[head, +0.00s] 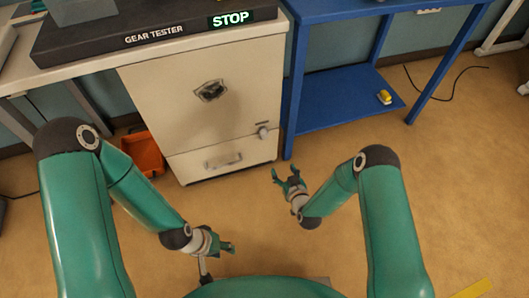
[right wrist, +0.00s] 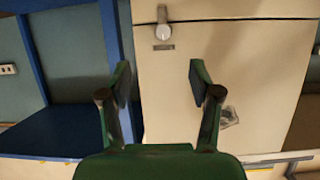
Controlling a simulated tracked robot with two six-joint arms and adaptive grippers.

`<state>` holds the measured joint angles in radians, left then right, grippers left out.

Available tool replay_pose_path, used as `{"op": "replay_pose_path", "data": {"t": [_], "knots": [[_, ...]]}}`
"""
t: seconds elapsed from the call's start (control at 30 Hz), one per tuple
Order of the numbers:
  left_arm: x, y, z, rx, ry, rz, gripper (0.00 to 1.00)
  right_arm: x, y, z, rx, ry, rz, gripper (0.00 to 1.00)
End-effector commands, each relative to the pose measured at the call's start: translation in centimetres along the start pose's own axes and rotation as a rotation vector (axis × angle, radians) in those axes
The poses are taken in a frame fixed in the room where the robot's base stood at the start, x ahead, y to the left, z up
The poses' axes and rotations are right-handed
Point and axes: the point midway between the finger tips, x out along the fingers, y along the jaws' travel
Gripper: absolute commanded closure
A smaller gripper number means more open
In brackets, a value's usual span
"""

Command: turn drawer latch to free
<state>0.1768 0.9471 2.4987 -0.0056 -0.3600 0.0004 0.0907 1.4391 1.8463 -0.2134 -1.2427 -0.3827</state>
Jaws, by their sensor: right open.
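The drawer latch (head: 263,132) is a small pale knob at the lower right of the cream cabinet front, just above the drawer (head: 222,161) with its bar handle. The drawer looks closed. In the right wrist view, which looks inverted, the latch (right wrist: 163,30) is at the top, with its narrow tab towards the drawer seam. My right gripper (head: 289,181) is open and empty, in front of and below the latch, apart from it. Its spread fingers (right wrist: 160,82) show in the wrist view. My left gripper (head: 224,247) is low near my base; its finger gap is unclear.
The gear tester (head: 150,36) with a lit STOP sign (head: 231,18) is on the bench above. An orange bin (head: 143,153) is left of the cabinet. A blue table (head: 330,105) stands to the right, a yellow object (head: 384,97) on its shelf. Floor before the drawer is clear.

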Motion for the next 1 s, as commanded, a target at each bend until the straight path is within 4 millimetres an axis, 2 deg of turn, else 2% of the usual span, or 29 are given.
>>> {"op": "replay_pose_path", "data": {"t": [0.03, 0.2, 0.33, 0.57, 0.77, 1.0], "knots": [[3.5, -1.2, 0.0, 0.000, 0.000, 0.000, 0.60, 2.3, -0.3, 2.7, -0.036, 0.075, 0.008, 0.37], [7.0, -2.5, -0.1, 0.000, 0.000, 0.000, 0.60, 5.0, -0.9, 3.9, -0.127, 0.276, 0.047, 0.37], [8.2, -3.0, -0.1, 0.000, 0.000, 0.000, 0.60, 5.7, -1.3, 4.0, -0.162, 0.361, 0.066, 0.37], [8.8, -3.2, -0.1, 0.000, 0.001, 0.000, 0.60, 6.9, -1.3, 3.2, -0.177, 0.397, 0.076, 0.37], [10.0, -3.6, -0.1, 0.000, 0.001, 0.000, 0.60, 10.1, -1.2, 2.1, -0.176, 0.396, 0.075, 0.37], [12.0, -4.3, -0.1, 0.000, 0.001, 0.000, 0.60, 15.0, -0.9, 0.3, -0.175, 0.395, 0.077, 0.37]]}}
